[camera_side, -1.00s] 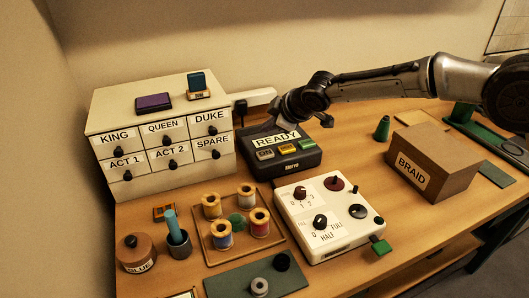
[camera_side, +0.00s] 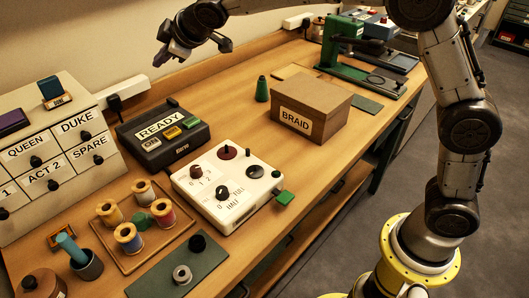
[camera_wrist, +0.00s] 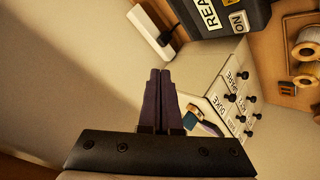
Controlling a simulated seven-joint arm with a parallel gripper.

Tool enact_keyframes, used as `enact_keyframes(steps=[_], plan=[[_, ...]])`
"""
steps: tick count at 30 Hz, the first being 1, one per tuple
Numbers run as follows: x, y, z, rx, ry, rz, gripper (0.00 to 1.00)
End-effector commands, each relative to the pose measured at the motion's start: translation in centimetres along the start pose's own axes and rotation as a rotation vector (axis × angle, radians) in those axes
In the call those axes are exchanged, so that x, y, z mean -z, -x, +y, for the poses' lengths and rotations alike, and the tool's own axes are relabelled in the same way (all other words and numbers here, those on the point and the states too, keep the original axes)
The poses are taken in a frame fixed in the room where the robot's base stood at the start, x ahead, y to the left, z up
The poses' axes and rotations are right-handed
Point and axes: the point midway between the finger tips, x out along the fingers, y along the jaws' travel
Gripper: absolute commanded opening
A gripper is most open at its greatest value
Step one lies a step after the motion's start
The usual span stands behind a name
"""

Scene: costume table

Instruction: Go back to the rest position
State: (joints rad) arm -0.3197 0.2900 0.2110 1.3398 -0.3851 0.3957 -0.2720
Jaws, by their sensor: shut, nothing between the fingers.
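My gripper (camera_side: 172,50) is raised above the back of the table, near the wall, above and behind the black device (camera_side: 165,135) with the READY label. In the wrist view its two dark fingers (camera_wrist: 160,95) lie side by side, shut, with nothing between them. It touches nothing that I can see. The black device also shows at the top of the wrist view (camera_wrist: 214,14).
The drawer cabinet (camera_side: 75,134) stands at left. A white control panel (camera_side: 215,212), a spool tray (camera_side: 166,244), a BRAID box (camera_side: 320,104), a green cone (camera_side: 262,91) and a green press (camera_side: 342,48) are on the table. The air around my gripper looks clear.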

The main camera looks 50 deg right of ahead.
Motion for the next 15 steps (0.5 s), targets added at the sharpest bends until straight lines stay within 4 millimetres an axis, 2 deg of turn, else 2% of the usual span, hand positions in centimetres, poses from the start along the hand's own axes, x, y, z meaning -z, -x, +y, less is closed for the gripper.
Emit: enact_keyframes(steps=[1, 3, 7, 11, 15], plan=[[-0.6, 3.3, 2.3, -0.032, -0.033, 0.007, 0.0], [-1.9, 7.0, 4.1, -0.057, -0.078, 0.001, 0.0], [-5.2, 13.6, 5.9, -0.091, -0.172, -0.023, 0.0], [-9.4, 19.7, 5.7, -0.109, -0.276, -0.058, 0.0], [-14.6, 25.4, 3.4, -0.112, -0.398, -0.109, 0.0]])
